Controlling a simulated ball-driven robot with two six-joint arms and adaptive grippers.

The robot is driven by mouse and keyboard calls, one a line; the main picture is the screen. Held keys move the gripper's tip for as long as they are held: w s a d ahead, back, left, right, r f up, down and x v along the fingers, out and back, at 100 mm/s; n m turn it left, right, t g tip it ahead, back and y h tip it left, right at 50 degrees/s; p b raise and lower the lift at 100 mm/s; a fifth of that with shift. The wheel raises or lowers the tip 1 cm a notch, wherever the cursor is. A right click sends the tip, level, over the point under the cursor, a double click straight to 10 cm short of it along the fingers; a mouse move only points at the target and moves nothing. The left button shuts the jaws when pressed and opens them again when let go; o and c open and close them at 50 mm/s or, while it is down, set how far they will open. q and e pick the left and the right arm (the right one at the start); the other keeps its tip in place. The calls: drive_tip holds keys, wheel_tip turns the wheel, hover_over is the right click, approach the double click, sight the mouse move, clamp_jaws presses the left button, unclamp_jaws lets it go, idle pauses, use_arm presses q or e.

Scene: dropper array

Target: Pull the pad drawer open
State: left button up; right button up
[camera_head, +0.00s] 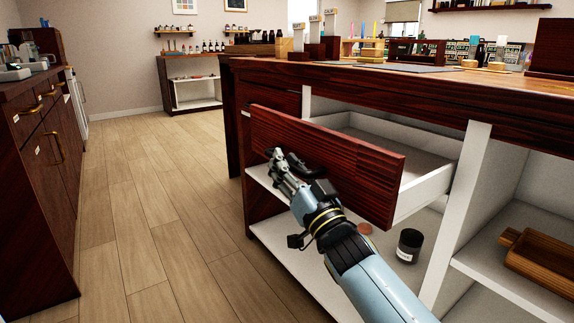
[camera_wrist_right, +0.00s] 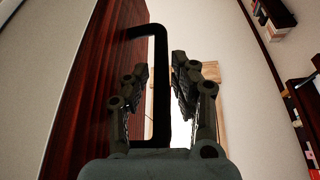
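The drawer, with a dark red wood front (camera_head: 330,160) and white side walls, stands well out of the island counter in the head view. Its inside shows partly, and I see no pads in it. In the right wrist view the drawer front (camera_wrist_right: 105,80) is on the left, with its black bar handle (camera_wrist_right: 159,85). My right gripper (camera_head: 276,163) is at the outer face of the drawer front. In the wrist view its fingers (camera_wrist_right: 164,65) are apart, one on each side of the handle bar; firm contact is not clear. My left gripper is not in view.
The island counter (camera_head: 440,92) carries several racks and blocks. Below the drawer, an open shelf holds a dark jar (camera_head: 409,245). A wooden tray (camera_head: 541,262) lies in the right compartment. A cabinet (camera_head: 40,170) stands at left. The floor (camera_head: 150,210) between is clear.

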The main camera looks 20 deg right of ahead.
drive_tip(key=v, duration=1.2)
drive_tip(key=s+d+f+m+g+h+p, duration=0.1)
drive_tip(key=s+d+f+g+h+p, duration=0.3)
drive_tip(key=s+f, duration=0.8)
drive_tip(key=s+d+f+m+g+h+p, duration=0.1)
drive_tip(key=s+d+f+g+p, duration=0.45)
drive_tip(key=f, duration=1.05)
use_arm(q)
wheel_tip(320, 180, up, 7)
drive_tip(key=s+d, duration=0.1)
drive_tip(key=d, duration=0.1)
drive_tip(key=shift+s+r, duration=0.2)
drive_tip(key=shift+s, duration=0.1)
use_arm(e)
drive_tip(key=s+d+f+g, duration=0.1)
drive_tip(key=s+f+g, duration=0.3)
drive_tip(key=s, duration=0.7)
drive_tip(key=s+d+f+n+g+h, duration=0.1)
drive_tip(key=s+f+g, duration=0.2)
drive_tip(key=s, duration=0.9)
drive_tip(key=s+d+f+n+g, duration=0.1)
drive_tip(key=s+f+g, duration=0.3)
drive_tip(key=s, duration=0.8)
drive_tip(key=shift+s+d+f+g+h, duration=0.15)
drive_tip(key=shift+d+f+g+h, duration=0.2)
drive_tip(key=shift+f, duration=0.55)
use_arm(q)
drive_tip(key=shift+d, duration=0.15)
use_arm(e)
drive_tip(key=shift+a, duration=0.1)
